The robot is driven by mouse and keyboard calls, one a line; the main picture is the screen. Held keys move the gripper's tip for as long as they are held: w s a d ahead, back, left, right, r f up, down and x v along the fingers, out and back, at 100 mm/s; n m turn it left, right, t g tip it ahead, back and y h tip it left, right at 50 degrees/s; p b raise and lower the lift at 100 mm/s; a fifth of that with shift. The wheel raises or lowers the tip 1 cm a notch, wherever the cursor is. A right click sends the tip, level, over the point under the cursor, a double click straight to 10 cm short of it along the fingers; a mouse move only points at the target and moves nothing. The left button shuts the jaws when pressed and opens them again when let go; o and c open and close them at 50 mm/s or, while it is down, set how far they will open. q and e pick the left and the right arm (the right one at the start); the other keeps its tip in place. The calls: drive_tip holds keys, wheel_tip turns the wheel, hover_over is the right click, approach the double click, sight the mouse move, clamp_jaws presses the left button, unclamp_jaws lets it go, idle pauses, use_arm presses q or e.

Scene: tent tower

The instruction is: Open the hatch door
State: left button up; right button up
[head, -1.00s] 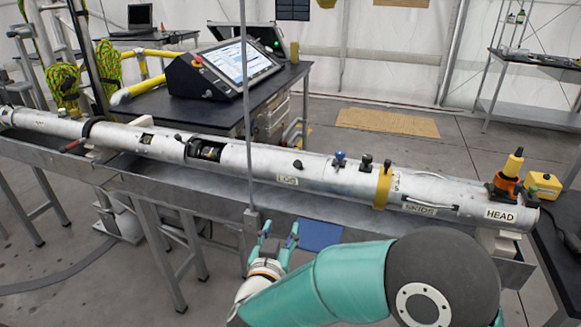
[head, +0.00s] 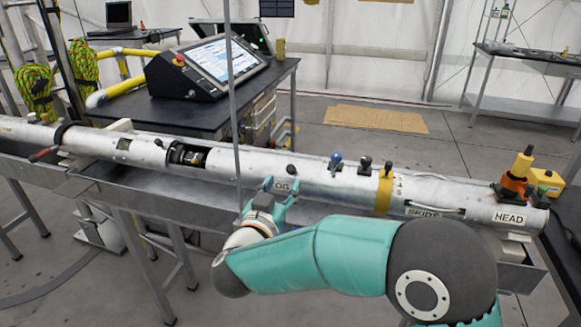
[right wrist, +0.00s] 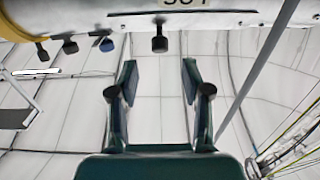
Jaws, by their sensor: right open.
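The long silver tube (head: 325,183) lies across the view in a metal trough. A black knob (head: 291,170) stands up from its LOG section; I take this to be the hatch door's handle. No raised door is visible there. My right gripper (head: 278,186) is open and empty at the tube's near side, just below and left of the knob. In the right wrist view the tube (right wrist: 225,18) appears upside down. The knob (right wrist: 160,42) lies ahead of the gap between my open fingers (right wrist: 159,66), not between them. My left gripper is not in view.
A blue knob (head: 335,161), another black knob (head: 364,164) and a yellow band (head: 384,188) are to the right. A dark opening (head: 187,156) is to the left. A thin grey pole (head: 234,120) rises close left of my gripper. A console (head: 205,66) stands behind.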

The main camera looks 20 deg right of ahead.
sight(289, 171)
drive_tip(key=x, duration=0.7)
drive_tip(key=shift+w+d+p, duration=0.2)
drive_tip(key=shift+w+p, duration=0.15)
clamp_jaws()
